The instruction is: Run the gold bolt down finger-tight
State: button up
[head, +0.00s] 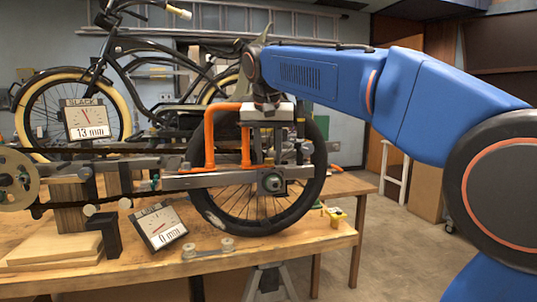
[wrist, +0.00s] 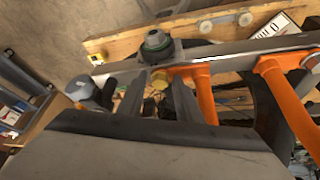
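The gold bolt (wrist: 160,79) shows in the wrist view as a small yellow head between the tips of my gripper (wrist: 161,88). The two dark fingers are apart, with a visible gap on either side of the bolt. Whether they stand above it or around it is hard to tell. In the head view my gripper (head: 267,150) points down over the trike frame's rail (head: 218,180), beside the orange tube. The bolt cannot be made out there. A dark axle nut with a green ring (wrist: 156,42) lies just beyond the fingertips in the wrist view.
An orange bent tube (head: 210,133) rises close to my gripper's left. The wheel (head: 222,205) stands behind the rail. Two slack gauges read 13 mm (head: 87,119) and 0 mm (head: 158,226). A chain link piece (head: 208,248) lies on the wooden bench (head: 310,250).

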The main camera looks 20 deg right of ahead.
jog(key=shift+w+d+f+n+y, duration=0.25)
jog(key=shift+f+n, duration=0.2)
jog(key=shift+n, duration=0.35)
jog(key=shift+s, duration=0.1)
jog(key=shift+n+y, duration=0.25)
jog(key=shift+n, duration=0.65)
jog(key=shift+s+n+y, duration=0.1)
jog(key=shift+n+y, duration=0.4)
jog(key=shift+n, duration=0.3)
jog(key=shift+d, duration=0.1)
jog(key=shift+n+y, duration=0.3)
jog(key=shift+n, duration=0.6)
